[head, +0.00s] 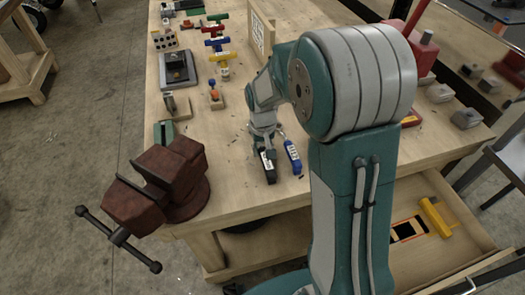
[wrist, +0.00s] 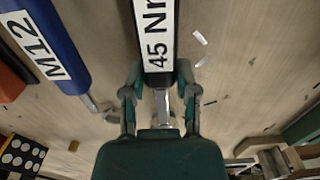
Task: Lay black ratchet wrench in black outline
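The black ratchet wrench (head: 268,167) lies on the workbench with its handle toward the bench's front edge. In the wrist view its black handle (wrist: 158,35) carries a white "45 Nm" label, and its silver shaft runs down between my fingers. My gripper (wrist: 160,85) is over the wrench, one finger on each side of the handle's end. The fingers stand apart with narrow gaps beside the wrench; I see no clear contact. In the head view my gripper (head: 264,140) partly hides the wrench's head. I cannot make out a black outline for certain.
A blue wrench (head: 292,157) marked "M12" (wrist: 48,45) lies close beside the black one. A red vise (head: 165,185) stands at the front left corner. An open drawer (head: 465,225) holds a yellow tool (head: 436,215) and an orange-edged piece (head: 408,230). Screwdrivers and blocks stand farther back.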

